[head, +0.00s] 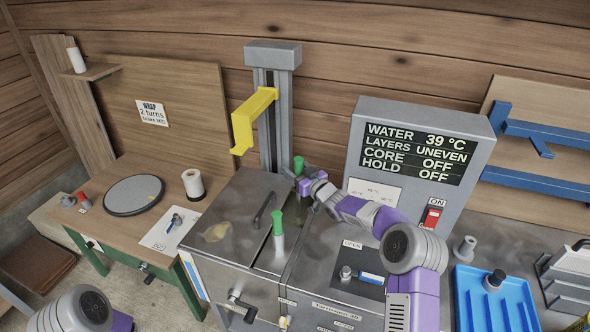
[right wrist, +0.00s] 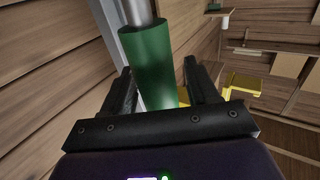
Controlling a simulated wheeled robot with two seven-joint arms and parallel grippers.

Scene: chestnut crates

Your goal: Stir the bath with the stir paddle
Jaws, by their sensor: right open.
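A green handle (head: 298,165) with a metal shaft, which looks like the stir paddle, stands upright at the back of the steel bath (head: 222,218). In the right wrist view the green handle (right wrist: 147,65) lies between the two black fingers. My right gripper (head: 304,184) is open around it, with a gap showing at the right finger. A second green handle (head: 278,222) stands upright nearer the front of the bath top. The paddle's lower end is hidden. My left arm shows at the lower left, but its gripper is out of view.
A grey control box (head: 475,115) reads water 39 °C, layers uneven, core off, hold off. A yellow bracket (head: 245,125) juts from a column behind the bath. A wooden table (head: 120,180) stands left; a blue tray (head: 465,300) lies right.

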